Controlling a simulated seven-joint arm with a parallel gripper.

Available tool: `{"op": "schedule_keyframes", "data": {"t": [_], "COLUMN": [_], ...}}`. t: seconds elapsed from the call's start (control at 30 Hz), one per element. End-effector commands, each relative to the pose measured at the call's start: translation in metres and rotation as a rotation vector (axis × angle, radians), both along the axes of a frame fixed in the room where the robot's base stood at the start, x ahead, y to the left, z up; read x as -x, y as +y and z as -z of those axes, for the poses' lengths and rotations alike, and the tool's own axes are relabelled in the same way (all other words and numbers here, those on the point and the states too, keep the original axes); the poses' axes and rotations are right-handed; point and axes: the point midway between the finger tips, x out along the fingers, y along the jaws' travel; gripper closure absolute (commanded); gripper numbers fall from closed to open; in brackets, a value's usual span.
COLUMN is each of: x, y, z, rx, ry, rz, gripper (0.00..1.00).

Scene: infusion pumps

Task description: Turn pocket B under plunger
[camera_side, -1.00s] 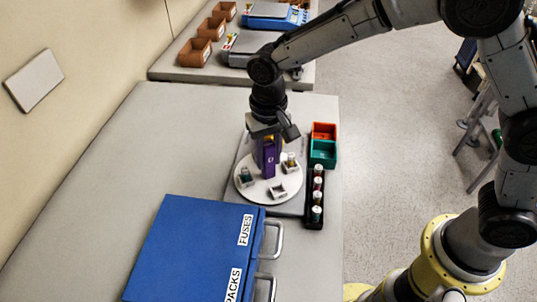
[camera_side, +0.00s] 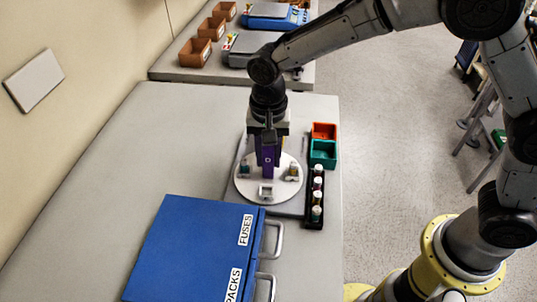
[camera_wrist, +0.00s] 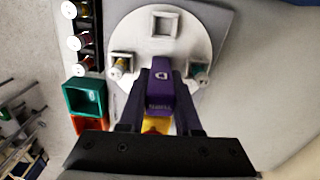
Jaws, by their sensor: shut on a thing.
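A white round turntable (camera_side: 252,192) carries a tall purple block (camera_side: 267,163) at its middle, marked "D" on its face. It also shows in the wrist view (camera_wrist: 160,92) with "TURN" on it. My gripper (camera_wrist: 160,100) is shut on this purple block, a finger on each side. Three pockets show around the disc: an empty one (camera_wrist: 162,25) opposite my wrist, one with a small vial (camera_wrist: 121,66) and one with a teal item (camera_wrist: 199,71). My gripper hides the disc's far side. I cannot tell which pocket is B, and I cannot make out the plunger.
A black rack of vials (camera_side: 316,197) stands close right of the disc. An orange bin (camera_side: 324,131) and a green bin (camera_side: 323,153) stand behind it. A blue cabinet (camera_side: 190,245) with handles is in front. The grey table (camera_side: 150,140) is clear to the left.

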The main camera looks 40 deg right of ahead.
Motion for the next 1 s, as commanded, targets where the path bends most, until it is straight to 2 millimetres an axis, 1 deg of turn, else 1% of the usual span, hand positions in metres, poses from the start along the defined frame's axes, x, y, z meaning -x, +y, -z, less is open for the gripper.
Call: {"op": "schedule_keyframes", "data": {"t": [0.37, 0.83, 0.87, 0.9, 0.93, 1.0], "x": [-0.0015, -0.0015, -0.0015, -0.0014, -0.0013, -0.0011], "y": [-0.0001, -0.0002, -0.0002, -0.0002, -0.0002, -0.0001], "z": [-0.0019, -0.0019, -0.0019, -0.0017, -0.0016, -0.0013], "rx": [0.000, 0.000, 0.000, 0.000, 0.000, 0.000], "ry": [-0.006, -0.006, -0.006, -0.006, -0.006, -0.004], "rz": [0.066, 0.071, 0.071, 0.071, 0.071, 0.071], "gripper": [1.00, 1.00, 0.64, 0.57, 0.55, 0.55]}}
